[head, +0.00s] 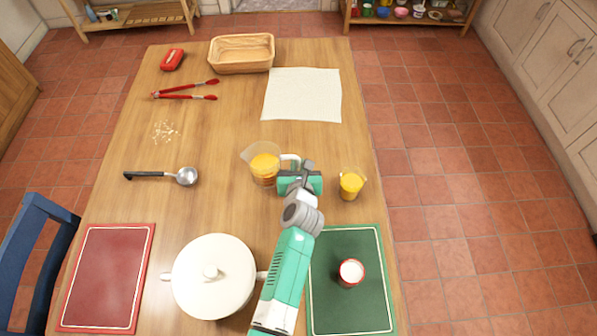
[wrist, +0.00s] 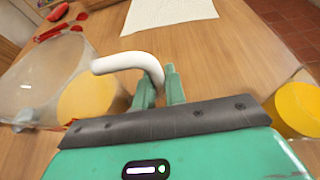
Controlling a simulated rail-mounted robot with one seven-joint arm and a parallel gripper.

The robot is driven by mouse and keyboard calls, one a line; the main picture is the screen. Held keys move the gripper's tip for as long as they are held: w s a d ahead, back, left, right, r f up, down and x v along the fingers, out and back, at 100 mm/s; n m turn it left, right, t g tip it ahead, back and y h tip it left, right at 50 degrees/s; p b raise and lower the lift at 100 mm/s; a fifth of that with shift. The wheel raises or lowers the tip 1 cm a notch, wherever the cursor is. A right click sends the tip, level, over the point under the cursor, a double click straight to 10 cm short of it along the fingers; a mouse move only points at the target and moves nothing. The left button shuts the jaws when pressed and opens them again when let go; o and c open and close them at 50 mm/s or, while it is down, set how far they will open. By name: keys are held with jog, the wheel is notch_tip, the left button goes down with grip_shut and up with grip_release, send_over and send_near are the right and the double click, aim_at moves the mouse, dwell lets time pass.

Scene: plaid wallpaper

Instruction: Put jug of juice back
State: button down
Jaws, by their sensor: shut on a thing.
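The jug of juice (head: 264,167) is clear with orange juice inside and a white handle. It stands near the middle of the wooden table in the head view. In the wrist view the jug (wrist: 36,80) fills the left side, and its juice surface looks tilted against the picture. My gripper (head: 291,171) is at the jug's right side, shut on the white handle. In the wrist view my gripper's fingers (wrist: 160,88) close around the lower end of the handle (wrist: 130,62). I cannot tell whether the jug's base touches the table.
A glass of juice (head: 351,184) stands close to the right of my gripper. A white cloth (head: 302,94) and a basket (head: 241,53) lie farther back.

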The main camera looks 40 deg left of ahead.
jog(key=shift+w+a+b, duration=0.15)
jog(key=shift+w+b, duration=0.2)
jog(key=shift+w, duration=0.05)
notch_tip(320, 180, down, 4)
jog(key=b, duration=0.2)
jog(key=shift+r+b, duration=0.15)
jog(key=shift+b, duration=0.15)
jog(key=shift+r, duration=0.15)
jog(key=c, duration=1.5)
grip_release()
jog(key=shift+o, duration=0.2)
jog(key=p+v, duration=0.6)
jog(key=v, duration=0.6)
